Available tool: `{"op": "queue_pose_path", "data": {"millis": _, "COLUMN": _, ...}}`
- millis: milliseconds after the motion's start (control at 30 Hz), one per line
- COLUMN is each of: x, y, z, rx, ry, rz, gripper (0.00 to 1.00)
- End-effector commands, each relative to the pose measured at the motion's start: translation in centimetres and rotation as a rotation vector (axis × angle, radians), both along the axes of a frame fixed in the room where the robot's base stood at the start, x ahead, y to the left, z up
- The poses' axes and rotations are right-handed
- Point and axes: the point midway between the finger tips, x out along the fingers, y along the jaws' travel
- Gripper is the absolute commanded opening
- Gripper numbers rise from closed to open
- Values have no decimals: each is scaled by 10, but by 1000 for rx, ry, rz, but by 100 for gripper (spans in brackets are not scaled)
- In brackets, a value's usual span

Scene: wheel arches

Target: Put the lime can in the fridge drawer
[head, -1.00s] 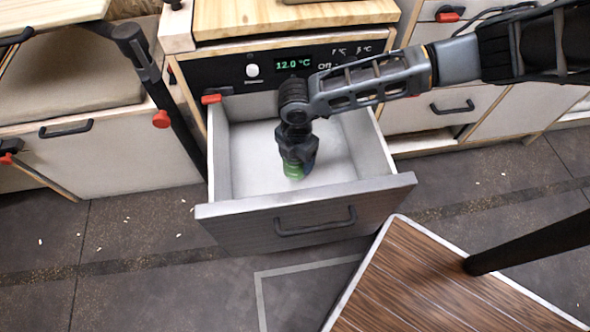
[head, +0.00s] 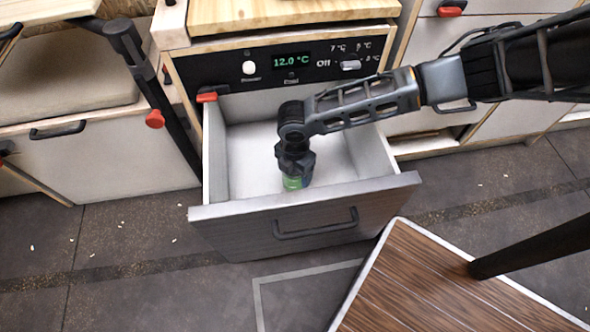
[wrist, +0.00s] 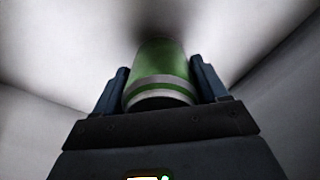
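The fridge drawer (head: 213,170) is pulled open below the black panel that reads 12.0 °C. The green lime can (head: 292,184) is inside the drawer, near its front wall, and its lower part is hidden by that wall. My gripper (head: 293,172) points down into the drawer from above, shut on the can. In the wrist view the can (wrist: 163,70) sits between the two fingers of my gripper (wrist: 160,85), one close against each side. I cannot tell whether the can touches the drawer floor. The drawer around it looks empty.
A wooden worktop (head: 290,14) lies above the panel. A dark brown slatted table (head: 425,285) with a pale edge stands in front, close to the drawer's right front corner. A black post (head: 150,85) stands left of the drawer. White drawers flank it.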

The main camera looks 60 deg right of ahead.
Motion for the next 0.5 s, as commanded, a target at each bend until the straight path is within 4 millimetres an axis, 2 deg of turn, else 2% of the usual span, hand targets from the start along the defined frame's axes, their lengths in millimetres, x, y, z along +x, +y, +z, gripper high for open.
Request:
{"op": "queue_pose_path", "data": {"millis": 33, "x": 0, "y": 0, "z": 0, "rx": 0, "ry": 0, "rz": 0, "gripper": 77}}
{"op": "queue_pose_path", "data": {"millis": 233, "x": 0, "y": 0, "z": 0, "rx": 0, "ry": 0, "rz": 0, "gripper": 96}}
{"op": "queue_pose_path", "data": {"millis": 500, "x": 0, "y": 0, "z": 2, "rx": 0, "ry": 0, "rz": 0, "gripper": 97}}
